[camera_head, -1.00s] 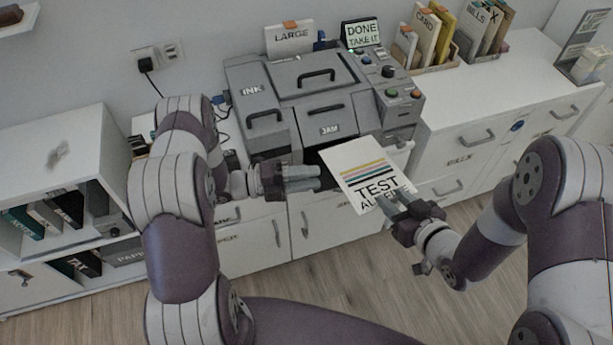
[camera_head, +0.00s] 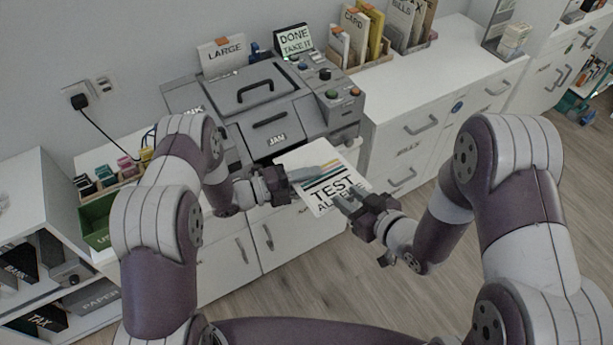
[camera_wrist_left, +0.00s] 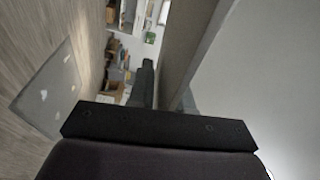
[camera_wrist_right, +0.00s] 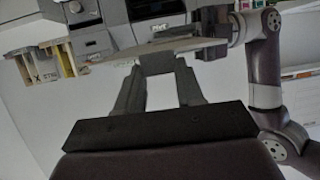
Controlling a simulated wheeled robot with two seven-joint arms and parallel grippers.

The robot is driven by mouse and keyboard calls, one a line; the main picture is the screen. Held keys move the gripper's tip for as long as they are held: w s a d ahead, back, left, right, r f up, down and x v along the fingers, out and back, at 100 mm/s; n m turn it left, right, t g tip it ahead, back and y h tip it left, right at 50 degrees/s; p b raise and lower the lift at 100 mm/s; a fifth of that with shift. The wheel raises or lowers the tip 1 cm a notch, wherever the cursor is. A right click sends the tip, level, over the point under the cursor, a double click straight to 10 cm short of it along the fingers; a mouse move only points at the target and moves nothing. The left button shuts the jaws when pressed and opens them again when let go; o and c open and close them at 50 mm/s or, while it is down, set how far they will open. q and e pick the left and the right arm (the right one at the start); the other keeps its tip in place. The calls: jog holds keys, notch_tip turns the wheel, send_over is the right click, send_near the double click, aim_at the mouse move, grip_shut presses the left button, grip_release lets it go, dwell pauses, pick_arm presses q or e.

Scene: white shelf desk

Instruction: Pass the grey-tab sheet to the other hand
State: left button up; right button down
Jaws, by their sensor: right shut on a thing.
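The white sheet (camera_head: 318,186) has coloured stripes and the printed word TEST. It is held in the air in front of the printer. My right gripper (camera_head: 347,197) is shut on its near edge; the sheet (camera_wrist_right: 170,47) also shows edge-on beyond the fingers in the right wrist view.
The grey printer (camera_head: 265,100) stands on the white desk behind the sheet. A LARGE card (camera_head: 222,55) and a lit DONE TAKE IT display (camera_head: 294,41) stand at its back. File holders (camera_head: 362,40) are to the right. A green bin (camera_head: 97,222) is at left.

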jog(key=c, duration=0.6)
grip_release()
jog(key=v, duration=1.1)
jog(key=w+d+r+g+h, duration=0.1)
jog(key=w+d+r+h, duration=0.25)
jog(key=w+h, duration=0.35)
jog(key=s+d+m+g, duration=0.1)
jog(key=s+m+g, duration=0.1)
jog(key=s, duration=0.1)
jog(key=s+d+f+m+g+h, duration=0.1)
jog(key=s+m+g, duration=0.2)
jog(key=s, duration=0.1)
jog(key=s+d+f+m+g, duration=0.1)
jog(key=s+m+g, duration=0.1)
jog(key=s+g, duration=0.1)
jog(key=shift+s+f+m+h, duration=0.1)
jog(key=shift+s+m+h, duration=0.15)
jog(key=shift+m+h, duration=0.15)
